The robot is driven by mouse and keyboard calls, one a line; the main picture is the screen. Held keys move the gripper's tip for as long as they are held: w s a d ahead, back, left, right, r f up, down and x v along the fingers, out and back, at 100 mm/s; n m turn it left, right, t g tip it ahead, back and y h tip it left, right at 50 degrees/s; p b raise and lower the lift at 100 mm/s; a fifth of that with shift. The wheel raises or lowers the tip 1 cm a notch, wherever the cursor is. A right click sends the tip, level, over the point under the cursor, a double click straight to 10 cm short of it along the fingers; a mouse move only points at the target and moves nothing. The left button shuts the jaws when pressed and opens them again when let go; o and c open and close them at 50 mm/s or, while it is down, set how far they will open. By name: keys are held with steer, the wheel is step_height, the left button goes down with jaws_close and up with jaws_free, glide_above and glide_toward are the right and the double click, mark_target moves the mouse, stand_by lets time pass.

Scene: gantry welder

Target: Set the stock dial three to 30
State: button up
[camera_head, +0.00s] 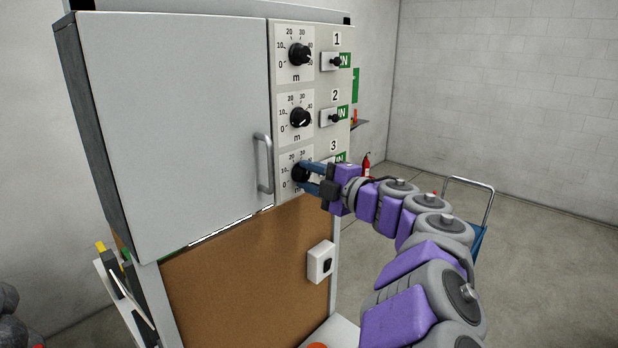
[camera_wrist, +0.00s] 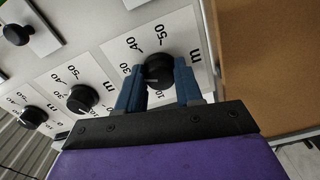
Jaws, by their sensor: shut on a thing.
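Dial three (camera_head: 300,173) is a black knob on a white plate marked 0 to 50 with an "m", lowest of the three dials on the panel. My gripper (camera_head: 307,179) has its blue fingers on either side of this knob and is shut on it. In the wrist view the knob of dial three (camera_wrist: 159,71) sits between the two blue fingers (camera_wrist: 160,88). The knob's pointer is not clear, so I cannot tell its setting. Part of the plate's scale is hidden by my fingers.
Dial two (camera_head: 300,117) and dial one (camera_head: 299,54) are above, with switches (camera_head: 331,117) to their right. A grey cabinet door with a handle (camera_head: 264,163) is close on the left. A brown board (camera_head: 245,262) and small switch box (camera_head: 320,262) are below.

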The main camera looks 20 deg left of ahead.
steer(key=o, duration=0.7)
steer(key=shift+s+f, duration=0.1)
steer(key=shift+f, duration=0.15)
steer(key=o, duration=0.3)
steer(key=shift+s+r, duration=0.15)
steer(key=shift+o, duration=0.2)
steer(key=v, duration=1.7)
steer(key=shift+d, duration=0.15)
